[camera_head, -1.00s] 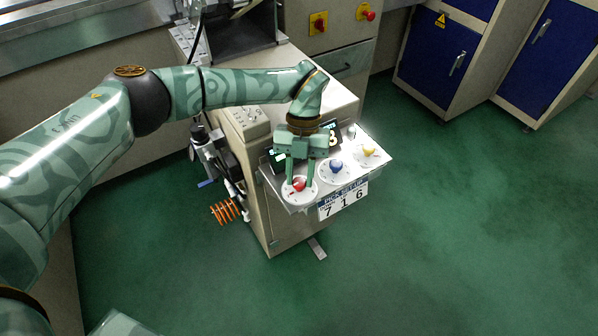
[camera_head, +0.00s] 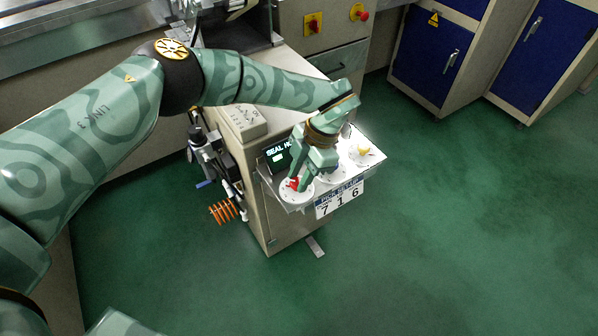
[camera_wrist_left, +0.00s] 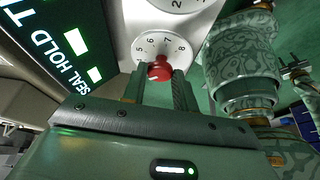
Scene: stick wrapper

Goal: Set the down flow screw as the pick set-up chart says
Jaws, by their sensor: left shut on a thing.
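A white panel carries a row of round numbered dials, each with a coloured screw knob. My left gripper (camera_head: 298,182) is shut on the red knob (camera_head: 293,184) of the left dial (camera_head: 299,196). In the left wrist view the red knob (camera_wrist_left: 160,70) sits between the two fingers, with digits such as 5, 6, 7 and 8 around it. The pick set-up chart (camera_head: 339,200) on the panel's front edge reads 7 1 6. The middle dial is mostly hidden by my gripper. The yellow knob (camera_head: 362,149) is at the right.
A dark screen (camera_head: 278,154) with "SEAL HO..." stands behind the dials. An orange coil (camera_head: 223,211) hangs at the machine's left side. Blue-doored cabinets (camera_head: 432,58) stand at the back right. The green floor in front is clear.

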